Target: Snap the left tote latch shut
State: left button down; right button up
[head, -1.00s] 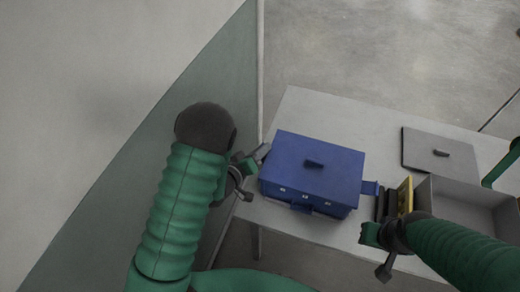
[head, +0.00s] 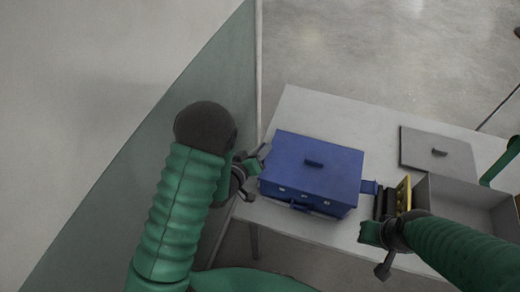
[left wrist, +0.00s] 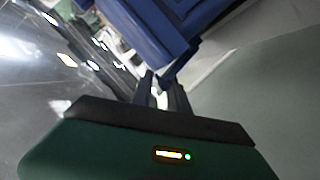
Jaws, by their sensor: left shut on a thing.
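The blue tote (head: 312,170) stands on the table with its lid on and a small handle on top. My left gripper (head: 259,156) is at the tote's left end. In the left wrist view its fingers (left wrist: 164,92) are shut on a blue piece, the left latch (left wrist: 181,68), which hangs off the tote's wall (left wrist: 150,28). The fingers partly hide the latch, and its angle is hard to tell.
A yellow and black item (head: 404,194) is by my right gripper. A grey open bin (head: 440,187) stands at the right, and a flat grey lid (head: 420,150) with a handle lies behind it. The table (head: 300,108) is clear behind the tote.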

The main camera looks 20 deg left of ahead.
pick_arm(q)
jog(key=shift+s+d+f, duration=0.3)
jog(key=shift+d+f, duration=0.2)
jog(key=c, duration=1.3)
grip_release()
jog(key=shift+o, duration=0.2)
jog(key=shift+w, duration=0.15)
jog(key=shift+r, duration=0.15)
jog(key=shift+w+a, duration=0.15)
jog(key=shift+w, duration=0.05)
jog(key=shift+r, duration=0.1)
